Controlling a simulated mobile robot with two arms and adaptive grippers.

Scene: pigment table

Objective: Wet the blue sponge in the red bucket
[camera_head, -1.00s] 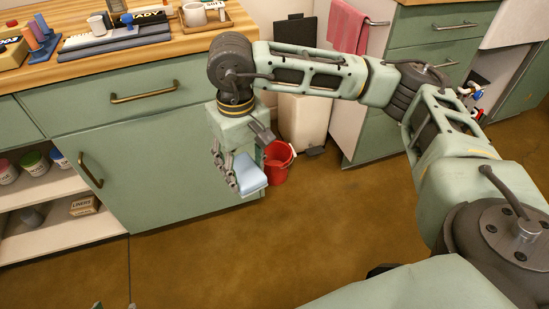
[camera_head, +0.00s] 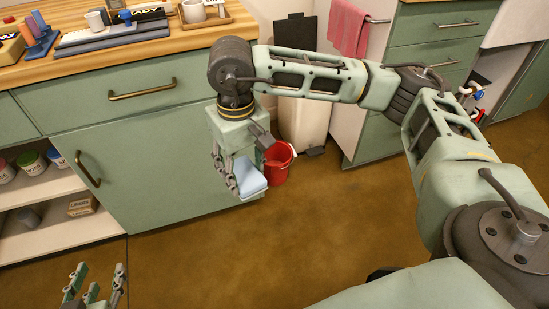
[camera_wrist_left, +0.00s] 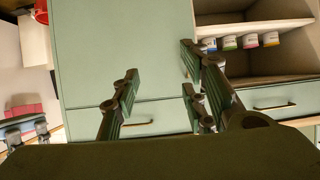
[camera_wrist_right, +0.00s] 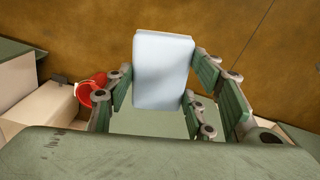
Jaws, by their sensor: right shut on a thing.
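The light blue sponge (camera_head: 249,180) is held between the fingers of my right gripper (camera_head: 238,172), in the air in front of the green cabinet. The sponge also shows in the right wrist view (camera_wrist_right: 163,72), clasped by the fingers with its pale face toward the camera. The red bucket (camera_head: 279,166) stands on the floor beside the cabinet, just right of and behind the sponge in the head view. It shows at the left in the right wrist view (camera_wrist_right: 84,95). Its inside is mostly hidden. My left gripper (camera_head: 95,282) is open and empty at the lower left.
The green cabinet (camera_head: 150,150) with a wooden top (camera_head: 130,52) fills the left. Its open shelves (camera_head: 45,232) hold several jars and a box. A pale bin (camera_head: 304,120) stands behind the bucket. A pink towel (camera_head: 349,27) hangs at the back. The brown floor (camera_head: 230,255) in front is clear.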

